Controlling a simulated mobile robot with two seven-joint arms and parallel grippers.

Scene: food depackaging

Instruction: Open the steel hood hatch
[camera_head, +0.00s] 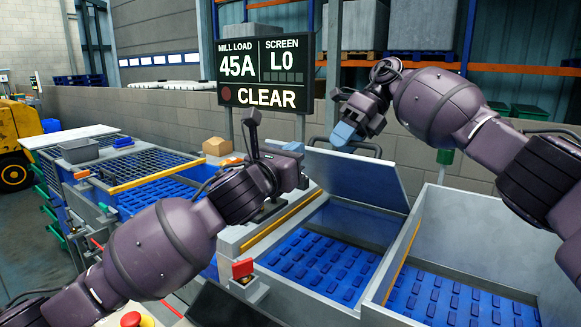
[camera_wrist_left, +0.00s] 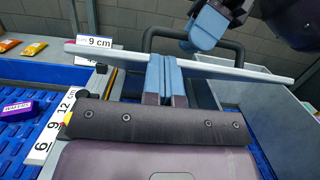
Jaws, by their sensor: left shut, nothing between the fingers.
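The steel hood hatch (camera_head: 358,178) is a grey flat lid, raised and tilted over an opening with a blue studded belt (camera_head: 330,252) below. In the left wrist view its pale edge (camera_wrist_left: 235,71) crosses the picture. My left gripper (camera_wrist_left: 166,60) is shut and empty, its light blue fingers overlapping that edge; whether they touch it I cannot tell. In the head view its hand is left of the lid and the fingertips are hidden. My right gripper (camera_head: 344,134) is above the lid's upper edge, near a dark handle (camera_head: 372,149); its jaw opening is unclear.
An open steel bin (camera_head: 470,235) with blue belting stands right of the hatch. A display (camera_head: 266,70) reading CLEAR stands behind. A red switch (camera_head: 243,268) is at the front. Mesh-covered blue conveyors (camera_head: 150,170) lie left. A purple packet (camera_wrist_left: 18,110) lies on blue belting.

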